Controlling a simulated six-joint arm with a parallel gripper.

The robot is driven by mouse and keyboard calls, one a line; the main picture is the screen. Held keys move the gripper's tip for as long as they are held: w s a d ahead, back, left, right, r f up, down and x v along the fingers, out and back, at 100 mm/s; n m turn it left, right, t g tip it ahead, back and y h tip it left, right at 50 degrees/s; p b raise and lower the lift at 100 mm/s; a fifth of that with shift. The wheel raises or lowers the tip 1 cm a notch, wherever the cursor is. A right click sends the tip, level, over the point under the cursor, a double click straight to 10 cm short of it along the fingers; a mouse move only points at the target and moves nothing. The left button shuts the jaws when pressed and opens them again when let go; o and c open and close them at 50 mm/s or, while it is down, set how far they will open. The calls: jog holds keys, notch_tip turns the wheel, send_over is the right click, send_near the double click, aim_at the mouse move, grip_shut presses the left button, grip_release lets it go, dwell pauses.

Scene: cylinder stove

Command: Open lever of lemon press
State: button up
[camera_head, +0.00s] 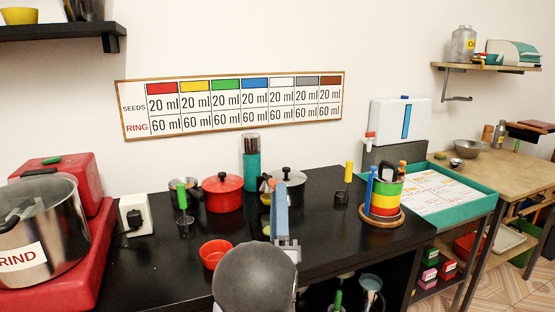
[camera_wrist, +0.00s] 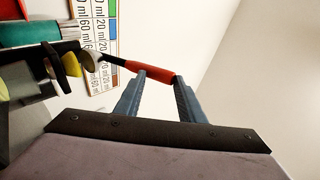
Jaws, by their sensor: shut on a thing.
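The lever's thin black rod (camera_wrist: 113,60) runs left from the grip toward a dark body with a yellow part (camera_wrist: 72,64), which looks like the lemon press. In the head view my gripper (camera_head: 280,186) is raised over the black counter, seen from behind. It hides the lever and most of the press there; only small yellowish and metal bits show beside the finger.
A red pot (camera_head: 222,193), a teal cylinder (camera_head: 251,172) and a lidded metal pot (camera_head: 291,191) stand close by on the black counter (camera_head: 335,230). A red bowl (camera_head: 215,255) is in front. A striped container (camera_head: 386,197) stands at right. The air above the counter is clear.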

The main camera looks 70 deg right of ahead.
jog(key=p+x, duration=0.2)
jog(key=x, duration=0.7)
jog(key=shift+w+d+r, duration=0.1)
jog(key=shift+d+r, duration=0.1)
grip_shut()
jog(key=shift+f, duration=0.1)
dwell(0.8)
